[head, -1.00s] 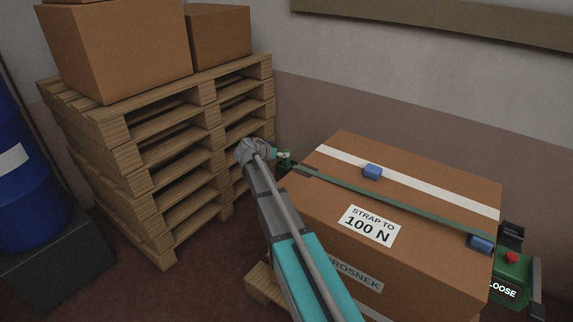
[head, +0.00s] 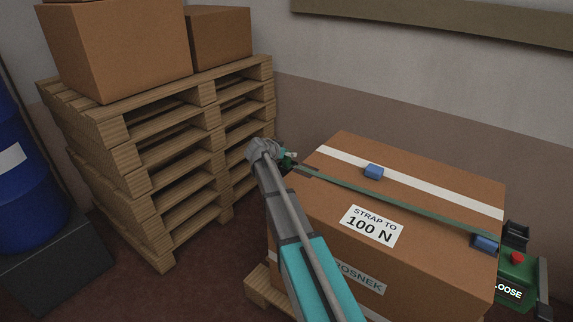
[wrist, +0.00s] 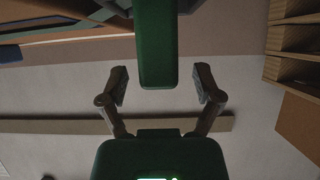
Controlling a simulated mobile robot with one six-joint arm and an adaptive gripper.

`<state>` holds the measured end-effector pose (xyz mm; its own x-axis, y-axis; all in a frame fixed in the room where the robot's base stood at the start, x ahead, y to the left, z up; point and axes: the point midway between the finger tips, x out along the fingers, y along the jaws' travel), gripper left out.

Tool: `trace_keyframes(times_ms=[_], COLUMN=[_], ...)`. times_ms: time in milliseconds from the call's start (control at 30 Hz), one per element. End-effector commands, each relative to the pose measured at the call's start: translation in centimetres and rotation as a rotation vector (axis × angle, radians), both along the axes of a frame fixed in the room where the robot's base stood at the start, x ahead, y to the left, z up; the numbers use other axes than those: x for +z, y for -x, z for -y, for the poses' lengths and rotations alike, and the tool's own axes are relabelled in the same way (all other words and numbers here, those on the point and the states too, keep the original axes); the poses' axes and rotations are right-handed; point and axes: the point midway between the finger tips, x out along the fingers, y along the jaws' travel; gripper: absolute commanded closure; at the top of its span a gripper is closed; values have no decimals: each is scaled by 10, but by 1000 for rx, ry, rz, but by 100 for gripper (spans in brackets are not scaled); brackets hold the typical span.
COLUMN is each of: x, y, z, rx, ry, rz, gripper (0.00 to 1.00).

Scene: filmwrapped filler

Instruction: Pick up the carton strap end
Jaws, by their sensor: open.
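The brown carton (head: 330,225) has a dark green strap (head: 400,197) lying across its top. The strap runs toward the carton's far left edge, where my gripper (head: 288,161) is, small and partly hidden by my arm. In the wrist view my gripper (wrist: 162,85) is open, with a finger on each side. A green block, which looks like the strap end (wrist: 157,45), comes down from the top edge and stops between the fingertips. Gaps show between it and both fingers. I cannot tell its depth relative to the fingertips.
Stacked pallets (head: 135,125) with cartons (head: 115,45) on top stand close at the left of my arm. A green tensioner (head: 512,280) reading "LOOSE" with a red button sits at the right. A wall is behind.

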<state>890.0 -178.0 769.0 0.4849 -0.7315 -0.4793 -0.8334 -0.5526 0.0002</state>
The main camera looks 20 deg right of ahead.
Motion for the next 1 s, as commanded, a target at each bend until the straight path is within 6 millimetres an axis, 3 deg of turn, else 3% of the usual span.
trace_keyframes(times_ms=[467, 900, 1000], x=[0, 0, 0], y=[0, 0, 0], z=[0, 1, 1], rx=[0, -1, -1], ry=[0, 0, 0], rz=[0, 0, 0], gripper=[17, 99, 100])
